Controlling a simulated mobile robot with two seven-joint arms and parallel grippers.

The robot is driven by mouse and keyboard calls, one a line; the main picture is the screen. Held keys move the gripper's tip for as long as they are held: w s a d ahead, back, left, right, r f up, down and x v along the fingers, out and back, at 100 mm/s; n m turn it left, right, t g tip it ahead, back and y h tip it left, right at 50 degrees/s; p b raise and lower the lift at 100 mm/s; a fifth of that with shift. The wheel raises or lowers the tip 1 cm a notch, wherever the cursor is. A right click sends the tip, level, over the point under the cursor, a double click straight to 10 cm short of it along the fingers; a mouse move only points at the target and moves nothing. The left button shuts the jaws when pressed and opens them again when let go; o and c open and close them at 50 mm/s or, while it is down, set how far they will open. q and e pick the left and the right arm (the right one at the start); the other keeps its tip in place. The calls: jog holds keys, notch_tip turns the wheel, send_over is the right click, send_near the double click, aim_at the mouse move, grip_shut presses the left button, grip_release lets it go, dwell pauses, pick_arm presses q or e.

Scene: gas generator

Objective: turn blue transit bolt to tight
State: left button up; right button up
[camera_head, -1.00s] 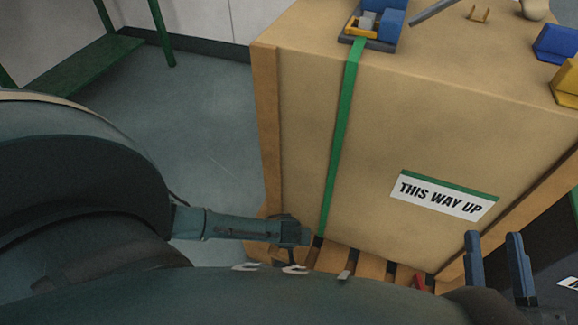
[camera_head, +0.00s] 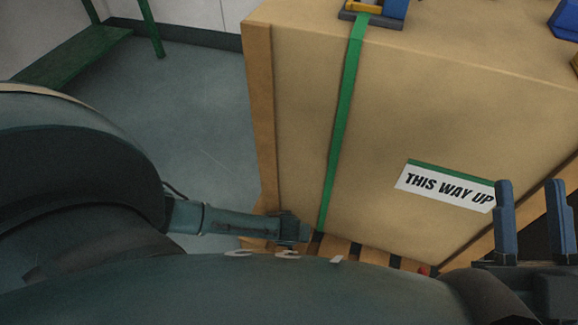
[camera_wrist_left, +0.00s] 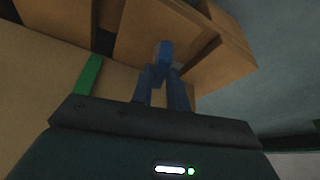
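In the head view my left gripper (camera_head: 292,229) is low at the crate's front left bottom edge; the bolt cannot be made out there. My right gripper (camera_head: 531,200) is open and empty at the right, in front of the crate's lower right part.
The large crate (camera_head: 300,110) carries a green strap (camera_head: 346,110) and a THIS WAY UP label (camera_head: 445,186). It stands on a wooden pallet (camera_head: 375,256). Blue and yellow parts lie on its top. A green bench (camera_head: 75,55) stands at the back left. The floor (camera_head: 190,125) left of the crate is clear.

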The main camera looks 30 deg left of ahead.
pick_arm(q)
grip_shut()
jog(key=shift+r+p, duration=0.1)
jog(key=shift+p, duration=0.3)
